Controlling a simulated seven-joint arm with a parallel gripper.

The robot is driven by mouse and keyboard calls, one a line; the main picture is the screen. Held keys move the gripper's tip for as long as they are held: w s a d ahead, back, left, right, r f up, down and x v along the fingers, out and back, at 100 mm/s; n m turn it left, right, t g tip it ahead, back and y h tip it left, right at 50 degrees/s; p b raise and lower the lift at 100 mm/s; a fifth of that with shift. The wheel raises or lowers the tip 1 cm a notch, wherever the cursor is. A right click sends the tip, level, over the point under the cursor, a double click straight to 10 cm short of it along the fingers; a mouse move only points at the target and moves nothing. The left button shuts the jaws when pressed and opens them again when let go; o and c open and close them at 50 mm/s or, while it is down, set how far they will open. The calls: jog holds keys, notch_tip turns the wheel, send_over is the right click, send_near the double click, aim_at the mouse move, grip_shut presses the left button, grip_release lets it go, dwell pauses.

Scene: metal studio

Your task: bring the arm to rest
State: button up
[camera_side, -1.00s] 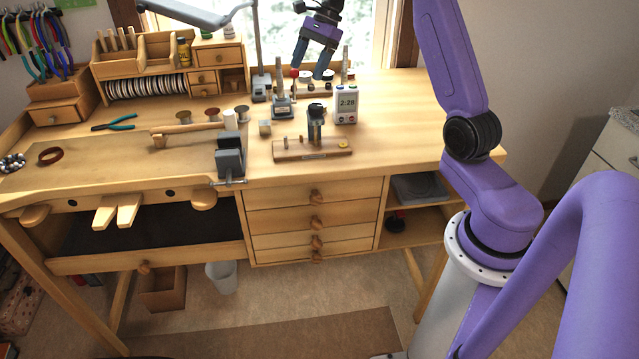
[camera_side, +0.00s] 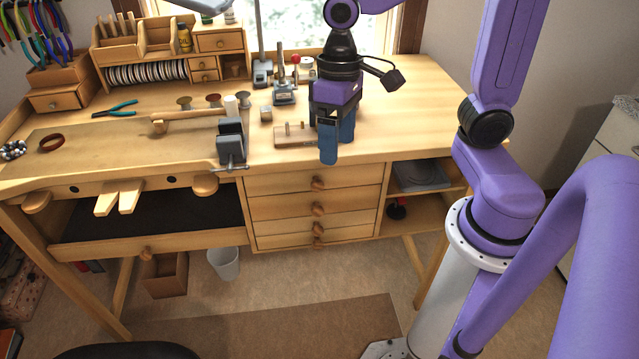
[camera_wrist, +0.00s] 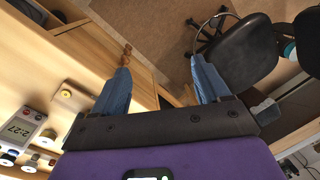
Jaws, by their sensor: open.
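My gripper (camera_side: 334,140) hangs near the front edge of the wooden workbench (camera_side: 420,120), fingers pointing down in the side view. Its blue fingers are apart with nothing between them; they also show spread in the wrist view (camera_wrist: 160,85). In the side view the gripper hides part of the small wooden stand (camera_side: 292,135) behind it. My purple arm reaches in from the right.
A grey vise (camera_side: 231,142) stands left of my gripper at the bench edge. A digital timer (camera_wrist: 20,128) shows in the wrist view, along with a black office chair (camera_wrist: 245,55). Drawers (camera_side: 315,205) lie below the bench top. The bench's right part is bare.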

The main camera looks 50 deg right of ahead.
jog(key=s+d+f+n, duration=0.1)
jog(key=s+n, duration=0.4)
jog(key=s, duration=0.1)
jog(key=s+d+f+n+t+h, duration=0.1)
jog(key=s+d+n, duration=0.1)
jog(key=s+n, duration=0.3)
jog(key=shift+s+f, duration=0.35)
jog(key=shift+f, duration=0.05)
